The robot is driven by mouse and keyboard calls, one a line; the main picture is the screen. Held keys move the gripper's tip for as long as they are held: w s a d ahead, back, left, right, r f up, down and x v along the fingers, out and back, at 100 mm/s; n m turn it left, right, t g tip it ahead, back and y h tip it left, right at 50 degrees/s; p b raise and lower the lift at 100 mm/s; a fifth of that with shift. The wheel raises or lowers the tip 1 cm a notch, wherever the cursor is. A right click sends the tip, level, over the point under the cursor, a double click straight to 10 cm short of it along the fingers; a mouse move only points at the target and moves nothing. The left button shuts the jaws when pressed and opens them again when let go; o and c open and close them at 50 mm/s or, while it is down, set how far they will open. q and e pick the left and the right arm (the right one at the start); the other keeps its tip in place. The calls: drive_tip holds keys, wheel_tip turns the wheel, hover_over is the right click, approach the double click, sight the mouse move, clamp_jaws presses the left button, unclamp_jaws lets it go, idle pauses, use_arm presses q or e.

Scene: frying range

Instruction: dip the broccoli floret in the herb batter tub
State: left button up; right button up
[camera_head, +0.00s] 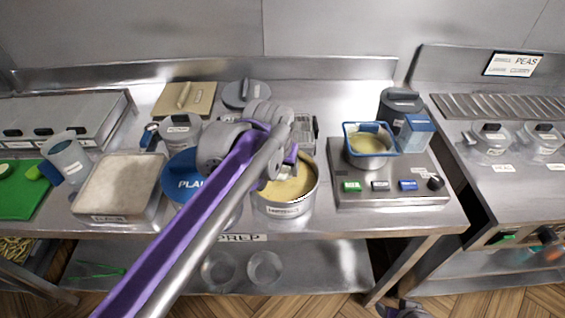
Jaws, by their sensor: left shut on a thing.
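My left gripper (287,170) reaches in from the lower left and is over a round metal tub (284,211) of yellowish batter. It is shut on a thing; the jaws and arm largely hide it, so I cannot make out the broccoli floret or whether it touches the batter. The tub's front label is too small to read surely, so I cannot tell if it is the herb batter tub. A blue-rimmed container (369,161) with pale yellow contents stands to the right. A grey and purple part, perhaps my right gripper (402,309), shows at the bottom edge; its jaws are unclear.
A blue round lid (184,188), lettered "PLAI", lies partly behind my arm. A pale-filled tray (118,186) and a clear jug (67,158) stand left. The blue-rimmed container sits on a steel unit (390,197) with coloured buttons. A blue box (415,134) stands behind it.

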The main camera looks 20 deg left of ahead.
sight(283, 191)
use_arm(q)
drive_tip(key=shift+f+b, duration=1.3)
drive_tip(key=shift+f, duration=1.45)
drive_tip(key=shift+a+p, duration=0.3)
drive_tip(key=shift+p, duration=0.05)
drive_tip(key=shift+d, duration=0.1)
drive_tip(key=shift+d, duration=0.5)
drive_tip(key=shift+a+p, duration=0.35)
drive_tip(key=shift+a, duration=0.25)
drive_tip(key=shift+d, duration=0.3)
